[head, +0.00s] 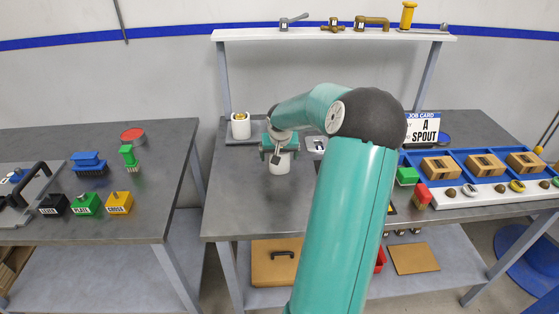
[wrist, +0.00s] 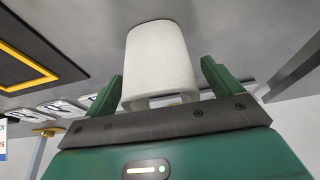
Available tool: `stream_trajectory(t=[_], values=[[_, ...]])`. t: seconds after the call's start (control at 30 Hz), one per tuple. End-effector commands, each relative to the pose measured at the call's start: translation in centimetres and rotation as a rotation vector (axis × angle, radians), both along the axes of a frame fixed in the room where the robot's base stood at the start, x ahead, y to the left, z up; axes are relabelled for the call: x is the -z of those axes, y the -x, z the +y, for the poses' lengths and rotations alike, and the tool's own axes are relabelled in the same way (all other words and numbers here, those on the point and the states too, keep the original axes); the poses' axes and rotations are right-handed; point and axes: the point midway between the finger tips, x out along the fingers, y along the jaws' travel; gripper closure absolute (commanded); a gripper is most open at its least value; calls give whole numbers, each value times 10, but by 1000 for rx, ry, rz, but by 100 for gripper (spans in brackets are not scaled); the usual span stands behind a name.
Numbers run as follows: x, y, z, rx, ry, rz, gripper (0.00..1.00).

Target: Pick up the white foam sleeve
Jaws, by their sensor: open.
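The white foam sleeve (head: 280,164) stands on the grey table below my gripper (head: 279,151), left of my forearm. In the wrist view the sleeve (wrist: 160,60) is a smooth white, slightly tapered cylinder, with notches at the end nearest the palm. My gripper (wrist: 160,78) is open, with one green finger on each side of the sleeve. A gap shows beside the right finger; the left finger looks very near the sleeve, and I cannot tell whether it touches. My arm hides part of the table to the right.
A second white cylinder (head: 240,127) with a brass piece inside stands behind on the left. A metal plate (head: 316,145) lies close right. The table front-left of the sleeve is clear.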

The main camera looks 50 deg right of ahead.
Motion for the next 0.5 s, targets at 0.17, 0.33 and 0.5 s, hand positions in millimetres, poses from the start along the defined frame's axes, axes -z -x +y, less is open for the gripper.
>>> stream_trajectory(t=[0.17,0.33,0.5], values=[[0,0,0,0,-1,1,35],[0,0,0,0,-1,1,57],[0,0,0,-1,0,1,57]])
